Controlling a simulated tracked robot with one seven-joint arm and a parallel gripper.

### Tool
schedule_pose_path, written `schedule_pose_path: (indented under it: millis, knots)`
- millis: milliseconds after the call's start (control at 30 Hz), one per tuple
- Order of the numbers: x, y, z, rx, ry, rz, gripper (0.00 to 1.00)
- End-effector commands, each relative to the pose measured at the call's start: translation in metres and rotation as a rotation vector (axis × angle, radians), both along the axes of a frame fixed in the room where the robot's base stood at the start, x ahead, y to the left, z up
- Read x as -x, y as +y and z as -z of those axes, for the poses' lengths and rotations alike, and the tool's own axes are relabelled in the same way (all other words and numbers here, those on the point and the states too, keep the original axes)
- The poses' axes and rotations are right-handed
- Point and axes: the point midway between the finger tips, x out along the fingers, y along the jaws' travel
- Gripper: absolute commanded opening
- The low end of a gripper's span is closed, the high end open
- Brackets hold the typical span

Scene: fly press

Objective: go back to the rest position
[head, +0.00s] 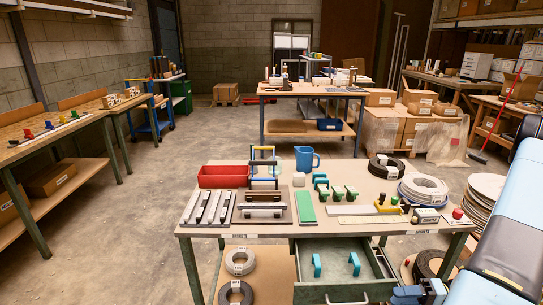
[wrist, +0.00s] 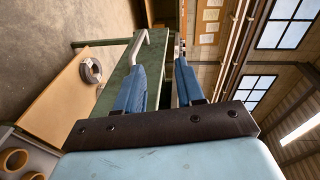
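My gripper (head: 422,292) shows at the bottom right of the head view, at the end of my light blue arm, to the right of the open drawer. In the wrist view its two blue fingers (wrist: 163,66) stand apart. Nothing is visibly held between them. A silver bar handle (wrist: 138,45) on a green part lies beyond the left finger in the wrist view; I cannot tell whether they touch.
The drawer (head: 330,292) is pulled out under the workbench (head: 350,232), with teal handles inside. The bench top carries a red bin (head: 224,176), a blue jug (head: 305,158) and coils (head: 423,188). More coils (head: 240,261) lie below. The floor at left is clear.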

Motion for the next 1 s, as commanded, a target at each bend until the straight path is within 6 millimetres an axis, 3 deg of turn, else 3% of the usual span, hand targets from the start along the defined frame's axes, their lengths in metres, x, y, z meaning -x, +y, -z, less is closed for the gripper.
schedule_pose_path:
  millis: [433, 1000]
  knots:
    - [-0.021, 0.019, -0.090, 0.296, 0.114, -0.232, 0.38]
    - [-0.023, 0.056, -0.194, 0.741, 0.178, -0.333, 0.38]
